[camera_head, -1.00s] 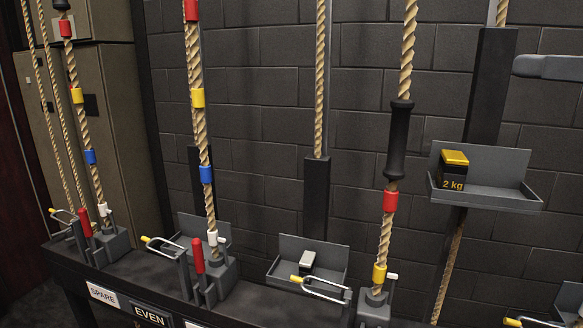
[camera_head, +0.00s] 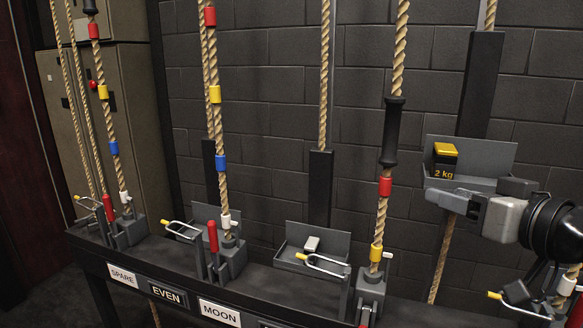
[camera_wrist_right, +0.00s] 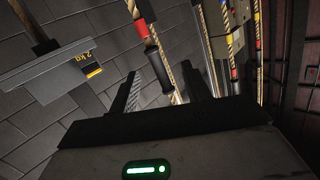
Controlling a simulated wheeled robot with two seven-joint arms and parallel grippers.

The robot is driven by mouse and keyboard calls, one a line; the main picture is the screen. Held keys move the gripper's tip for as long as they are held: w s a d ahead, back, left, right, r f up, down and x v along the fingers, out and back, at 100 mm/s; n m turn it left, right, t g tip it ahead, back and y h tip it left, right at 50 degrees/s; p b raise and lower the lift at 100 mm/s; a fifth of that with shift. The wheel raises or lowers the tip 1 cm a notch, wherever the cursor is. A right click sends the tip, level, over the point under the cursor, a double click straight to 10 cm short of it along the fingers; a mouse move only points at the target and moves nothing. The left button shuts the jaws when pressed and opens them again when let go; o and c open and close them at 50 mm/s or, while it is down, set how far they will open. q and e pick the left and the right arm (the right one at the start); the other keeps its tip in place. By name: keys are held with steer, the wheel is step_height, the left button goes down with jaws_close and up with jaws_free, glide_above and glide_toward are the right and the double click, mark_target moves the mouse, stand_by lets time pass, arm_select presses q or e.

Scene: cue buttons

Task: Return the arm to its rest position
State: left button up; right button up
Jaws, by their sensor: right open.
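My right gripper (camera_head: 450,196) is in front of the grey shelf tray (camera_head: 490,152) at the right of the head view, its arm coming in from the right edge. In the right wrist view its two dark fingers (camera_wrist_right: 160,88) stand apart with nothing held between them. A black rope grip (camera_head: 393,130) hangs on a rope to the left of the gripper in the head view. It also shows beyond the fingers in the wrist view (camera_wrist_right: 153,68). My left gripper is in neither view.
A black and yellow 2 kg weight (camera_head: 445,160) sits on the shelf tray. Ropes with coloured bands rise from a dark rail (camera_head: 85,246) with levers and labels such as EVEN (camera_head: 167,293) and MOON (camera_head: 220,313).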

step_height(320, 180, down, 14)
steer(key=a+m+g+h, duration=0.1)
steer(key=a, duration=0.1)
steer(key=s+a+f+g, duration=0.1)
steer(key=s+a+f, duration=0.1)
steer(key=s+f, duration=0.4)
steer(key=s+a+f+g+h, duration=0.1)
steer(key=s+a+f, duration=0.2)
steer(key=s+f, duration=0.3)
steer(key=s+a+f+g+p, duration=0.1)
steer(key=s+a+f, duration=0.2)
steer(key=s+f, duration=0.3)
step_height(320, 180, down, 5)
steer(key=shift+s+a+r+n, duration=0.1)
steer(key=shift+s+a+n, duration=0.15)
steer(key=shift+n, duration=0.05)
